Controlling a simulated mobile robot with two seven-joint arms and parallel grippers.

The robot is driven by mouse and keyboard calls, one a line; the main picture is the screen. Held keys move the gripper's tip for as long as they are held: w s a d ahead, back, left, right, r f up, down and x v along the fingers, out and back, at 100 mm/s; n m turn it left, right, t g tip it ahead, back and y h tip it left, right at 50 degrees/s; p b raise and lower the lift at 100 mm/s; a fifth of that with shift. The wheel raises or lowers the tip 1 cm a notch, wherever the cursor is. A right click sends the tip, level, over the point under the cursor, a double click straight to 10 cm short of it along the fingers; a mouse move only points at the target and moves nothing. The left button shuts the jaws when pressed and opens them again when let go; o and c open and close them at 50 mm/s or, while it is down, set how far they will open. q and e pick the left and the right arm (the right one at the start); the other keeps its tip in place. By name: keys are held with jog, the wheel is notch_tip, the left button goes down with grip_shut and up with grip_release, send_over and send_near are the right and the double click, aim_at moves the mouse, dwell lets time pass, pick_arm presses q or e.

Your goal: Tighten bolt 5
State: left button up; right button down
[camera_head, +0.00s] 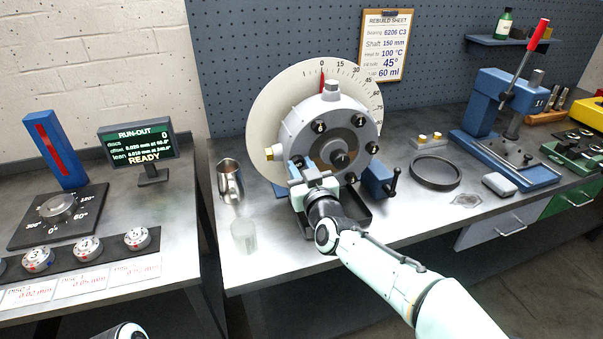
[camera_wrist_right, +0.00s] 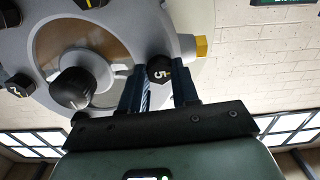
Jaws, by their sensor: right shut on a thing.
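The grey round rotor housing (camera_head: 312,112) stands upright in front of a cream dial disc (camera_head: 266,105). Several black numbered bolts ring its face. Bolt 5 (camera_wrist_right: 158,69), a black head with a pale 5, shows in the right wrist view between the two dark fingers of my right gripper (camera_wrist_right: 160,82). The gripper is shut on it. In the head view the right gripper (camera_head: 297,168) is at the lower left of the housing, and partly hides that area. My left gripper is not in view.
A dark tray (camera_head: 355,212) lies under the housing. A metal jug (camera_head: 230,180) and a clear beaker (camera_head: 243,236) stand to its left. A black ring (camera_head: 436,172) and a blue press (camera_head: 490,105) are to the right. The run-out screen (camera_head: 138,144) reads READY.

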jog(key=m+b, duration=0.2)
jog(key=m, duration=0.4)
jog(key=shift+m, duration=0.3)
jog(key=m+b, duration=0.2)
jog(key=m, duration=0.4)
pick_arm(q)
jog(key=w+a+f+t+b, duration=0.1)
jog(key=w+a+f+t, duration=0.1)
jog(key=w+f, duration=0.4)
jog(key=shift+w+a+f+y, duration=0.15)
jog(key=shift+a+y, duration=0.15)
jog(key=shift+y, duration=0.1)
pick_arm(e)
jog(key=m, duration=0.6)
pick_arm(q)
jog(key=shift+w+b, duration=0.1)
jog(key=shift+b, duration=0.2)
pick_arm(e)
jog(key=shift+r, duration=0.1)
jog(key=c, duration=0.8)
grip_release()
jog(key=shift+c, duration=0.2)
